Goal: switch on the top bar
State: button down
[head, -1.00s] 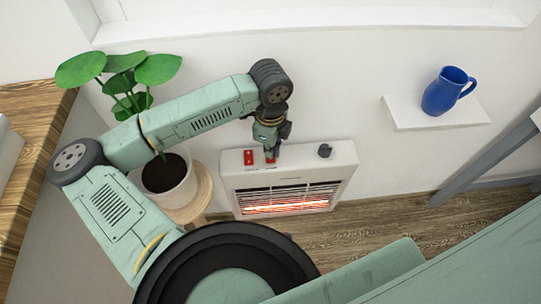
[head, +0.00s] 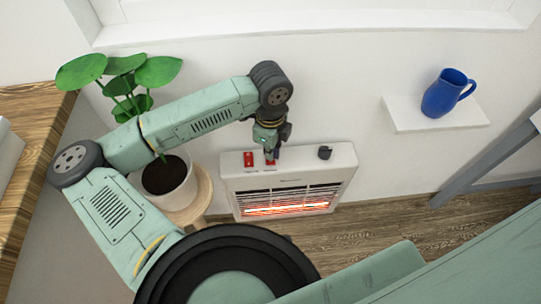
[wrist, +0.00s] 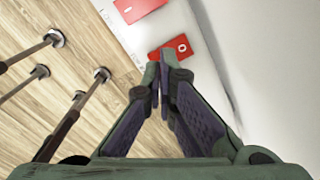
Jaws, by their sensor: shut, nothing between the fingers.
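A white heater (head: 345,172) stands against the wall. Two red switches are on its top: the left switch (head: 248,159) and the right switch (head: 270,161), which my gripper (head: 272,155) partly covers. In the wrist view the near red switch (wrist: 170,48) shows a white ring mark, and the other red switch (wrist: 132,8) lies beyond it. My gripper (wrist: 163,68) is shut and empty, its tips at the edge of the near switch; I cannot tell whether they touch it. Behind the grille, the lower bar (head: 288,209) glows orange; the upper part is dark.
A black knob (head: 325,152) sits at the right of the heater's top. A potted plant (head: 125,75) stands on a round wooden stool (head: 205,190) left of the heater. A blue jug (head: 440,97) is on a wall shelf (head: 405,118). Floor (head: 390,222) right of the heater is clear.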

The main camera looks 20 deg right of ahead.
jog(key=shift+f+b, duration=1.2)
jog(key=shift+b, duration=0.15)
dwell(0.7)
jog(key=shift+r, duration=0.15)
jog(key=shift+r+p, duration=1.5)
jog(key=shift+r, duration=1.9)
